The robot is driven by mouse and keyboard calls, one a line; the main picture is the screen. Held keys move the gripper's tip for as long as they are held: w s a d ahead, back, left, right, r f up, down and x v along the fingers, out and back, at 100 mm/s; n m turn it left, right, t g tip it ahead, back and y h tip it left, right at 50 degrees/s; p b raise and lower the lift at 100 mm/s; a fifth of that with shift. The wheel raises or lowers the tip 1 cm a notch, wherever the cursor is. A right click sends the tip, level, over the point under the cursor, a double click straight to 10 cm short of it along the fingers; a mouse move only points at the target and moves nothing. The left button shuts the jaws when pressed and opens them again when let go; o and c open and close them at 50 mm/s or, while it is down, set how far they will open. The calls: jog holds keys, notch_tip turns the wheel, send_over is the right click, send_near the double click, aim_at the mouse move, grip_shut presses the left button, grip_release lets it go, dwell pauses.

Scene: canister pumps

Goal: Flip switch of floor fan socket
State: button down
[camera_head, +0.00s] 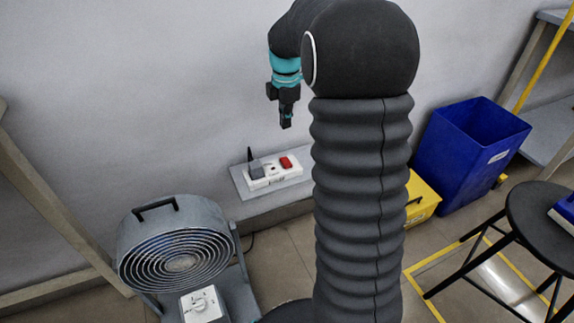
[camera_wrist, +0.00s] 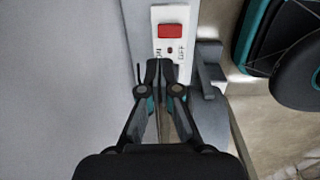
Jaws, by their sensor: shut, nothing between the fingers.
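The floor fan socket is a white box (camera_head: 275,173) on a grey wall ledge, with a red rocker switch (camera_head: 286,163) at its right end and a dark plug at its left. In the wrist view the red switch (camera_wrist: 170,31) sits above the ON and OFF marks. My gripper (camera_head: 286,124) is shut and empty, above the socket and apart from it in the head view. In the wrist view its fingertips (camera_wrist: 160,66) point toward the switch and cover part of the box. The grey floor fan (camera_head: 180,258) stands at the lower left.
The grey ledge (camera_head: 238,182) runs along the wall under the socket. A blue bin (camera_head: 462,155) and a yellow box (camera_head: 424,198) stand to the right, with a black stool (camera_head: 545,215) nearer. My arm hides part of the ledge. The wall above the socket is clear.

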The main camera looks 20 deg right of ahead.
aim_at(287, 163)
jog(key=shift+s+a+r+g+b, duration=0.1)
jog(key=shift+s+r+g+b, duration=0.1)
jog(key=shift+s+r+b, duration=0.3)
jog(key=shift+s+a+r+g+b, duration=0.1)
jog(key=shift+s+r+g+b, duration=0.2)
jog(key=shift+r, duration=0.35)
jog(key=shift+f, duration=0.1)
notch_tip(287, 163, down, 14)
jog(key=b, duration=0.2)
jog(key=shift+s+b, duration=0.15)
jog(key=shift+b, duration=0.25)
